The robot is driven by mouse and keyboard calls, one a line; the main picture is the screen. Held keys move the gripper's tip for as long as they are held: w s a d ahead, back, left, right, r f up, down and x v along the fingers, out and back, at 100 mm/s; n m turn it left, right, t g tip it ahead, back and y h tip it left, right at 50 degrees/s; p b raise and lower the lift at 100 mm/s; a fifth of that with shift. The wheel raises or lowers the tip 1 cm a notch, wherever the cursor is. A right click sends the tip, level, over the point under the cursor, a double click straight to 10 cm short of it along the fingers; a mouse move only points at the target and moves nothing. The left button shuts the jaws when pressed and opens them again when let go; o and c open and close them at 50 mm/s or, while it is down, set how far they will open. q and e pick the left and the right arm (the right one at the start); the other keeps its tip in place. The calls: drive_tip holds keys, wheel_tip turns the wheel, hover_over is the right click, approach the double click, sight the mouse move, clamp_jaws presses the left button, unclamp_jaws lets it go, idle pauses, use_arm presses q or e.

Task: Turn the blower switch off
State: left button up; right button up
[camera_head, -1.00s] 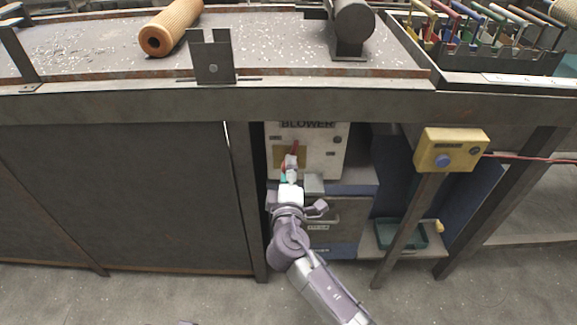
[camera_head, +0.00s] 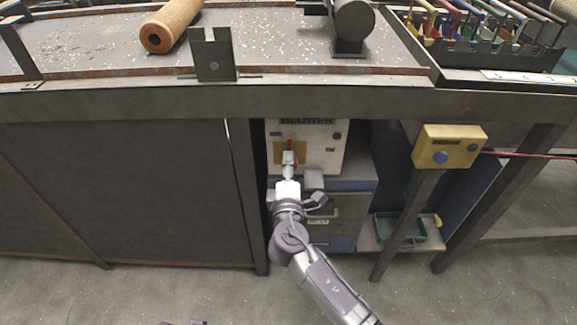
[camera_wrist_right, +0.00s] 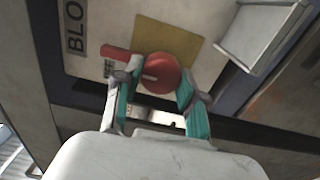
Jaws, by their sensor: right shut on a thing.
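The blower box (camera_head: 325,153) is a pale box under the bench, with a BLOWER label on top. It carries a red rotary switch (camera_head: 291,145) on a yellow plate. The right wrist view shows its round red hub (camera_wrist_right: 161,73) and a short red lever pointing left, towards the lettering; in the head view the lever stands about upright. My right gripper (camera_wrist_right: 157,82) is shut on the red switch, with one teal finger on each side of the hub. In the head view the gripper (camera_head: 289,160) covers the switch's lower part.
A yellow button box (camera_head: 449,147) with a blue button stands on a post to the right, with a red cable. The bench edge (camera_head: 200,103) overhangs. A green tray (camera_head: 408,232) sits on a low shelf.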

drive_tip(key=o, duration=1.1)
drive_tip(key=shift+o, duration=0.2)
drive_tip(key=s, duration=1.2)
